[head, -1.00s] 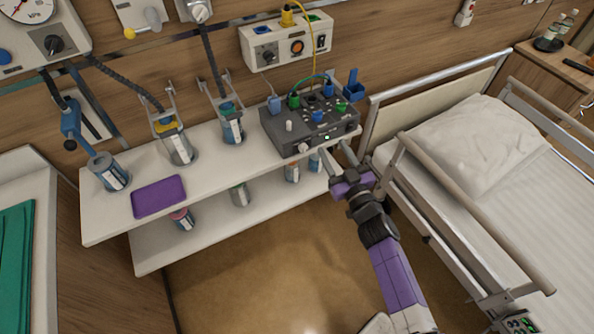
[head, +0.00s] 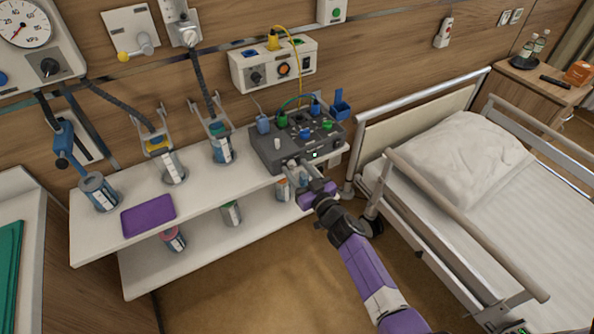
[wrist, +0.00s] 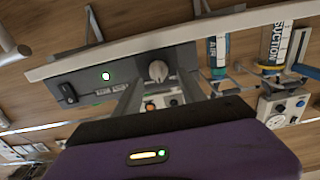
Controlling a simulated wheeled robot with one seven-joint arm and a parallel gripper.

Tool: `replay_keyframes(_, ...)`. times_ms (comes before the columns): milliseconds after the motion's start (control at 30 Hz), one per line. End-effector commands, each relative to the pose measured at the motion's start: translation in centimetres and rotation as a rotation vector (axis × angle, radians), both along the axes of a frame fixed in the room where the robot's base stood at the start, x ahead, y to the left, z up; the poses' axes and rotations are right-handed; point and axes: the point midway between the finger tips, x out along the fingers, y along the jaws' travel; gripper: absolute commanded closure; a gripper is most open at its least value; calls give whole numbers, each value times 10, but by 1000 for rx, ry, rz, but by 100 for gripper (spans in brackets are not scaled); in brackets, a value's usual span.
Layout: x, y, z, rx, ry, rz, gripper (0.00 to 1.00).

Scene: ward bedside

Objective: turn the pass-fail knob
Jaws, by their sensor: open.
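The pale round knob (wrist: 158,71) is on the front face of the dark grey test box (wrist: 125,72), which looks upside down in the wrist view. In the head view the grey box (head: 268,158) stands at the right end of the white shelf, its knob hard to make out behind the fingers. My gripper (head: 299,169) is at the front of the box. In the wrist view its two fingers are apart, one on each side of the knob in the picture. I cannot tell whether they touch it.
A lit green lamp (wrist: 105,76) and a black rocker switch (wrist: 67,93) share the box front. The bed (head: 470,210) is close on the right. A purple tray (head: 148,216) and several canisters are on the shelf unit (head: 95,240). The floor in front is clear.

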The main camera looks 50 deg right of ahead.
Motion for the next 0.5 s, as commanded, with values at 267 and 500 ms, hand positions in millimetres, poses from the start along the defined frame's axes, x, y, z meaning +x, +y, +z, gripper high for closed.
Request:
replay_keyframes(267,3,-1,0,0,0,0,52)
replay_keyframes(500,3,-1,0,0,0,0,91)
